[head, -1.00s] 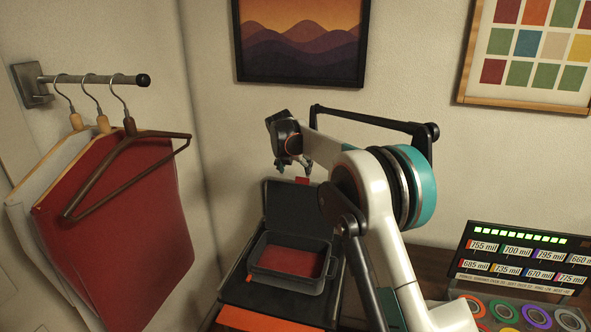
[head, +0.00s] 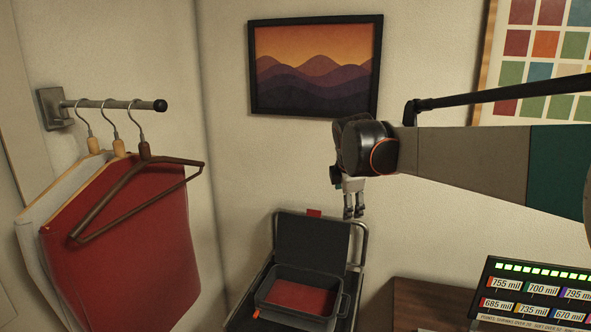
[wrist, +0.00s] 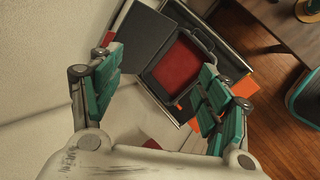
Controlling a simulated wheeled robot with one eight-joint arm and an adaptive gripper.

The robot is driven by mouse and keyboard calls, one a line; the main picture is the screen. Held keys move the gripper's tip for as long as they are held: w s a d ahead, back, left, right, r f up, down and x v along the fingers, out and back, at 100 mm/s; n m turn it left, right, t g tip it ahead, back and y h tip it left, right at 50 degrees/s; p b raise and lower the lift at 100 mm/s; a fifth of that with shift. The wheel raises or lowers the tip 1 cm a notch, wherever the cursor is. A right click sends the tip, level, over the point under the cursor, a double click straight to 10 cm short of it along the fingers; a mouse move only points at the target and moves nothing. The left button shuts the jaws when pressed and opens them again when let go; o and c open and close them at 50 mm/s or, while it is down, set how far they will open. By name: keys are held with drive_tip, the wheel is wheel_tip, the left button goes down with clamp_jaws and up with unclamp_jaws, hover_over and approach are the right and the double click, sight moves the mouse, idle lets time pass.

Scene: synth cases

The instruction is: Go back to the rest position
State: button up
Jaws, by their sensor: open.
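My gripper (head: 353,212) hangs pointing down in the head view, high above the right side of an open dark case. In the wrist view its teal-padded fingers (wrist: 160,98) are spread apart with nothing between them. My arm reaches in from the right in the head view. The open case (head: 268,307) has a red inside, and its dark lid stands up at the back. The case also shows beyond the fingers in the wrist view (wrist: 152,75).
A wall rail (head: 110,104) at left holds several hangers with red and pale cloths (head: 125,262). A framed mountain picture (head: 315,65) hangs behind my gripper. A lit label panel (head: 540,297) stands at lower right on a brown table (head: 425,300). The wall space between the cloths and my gripper is free.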

drive_tip(key=s+d+f+m+b, duration=0.15)
drive_tip(key=s+m, duration=0.35)
drive_tip(key=s, duration=0.5)
drive_tip(key=s+d+f+m+b, duration=0.1)
drive_tip(key=s+d+f+m, duration=0.3)
drive_tip(key=s, duration=0.6)
drive_tip(key=s+f+m, duration=0.4)
drive_tip(key=s+m, duration=0.1)
drive_tip(key=s, duration=0.3)
drive_tip(key=s+f+m+y+b, duration=0.1)
drive_tip(key=s+f+m, duration=0.4)
drive_tip(key=s, duration=0.4)
drive_tip(key=shift+d+t, duration=0.3)
drive_tip(key=shift+d, duration=0.05)
drive_tip(key=shift+f, duration=0.1)
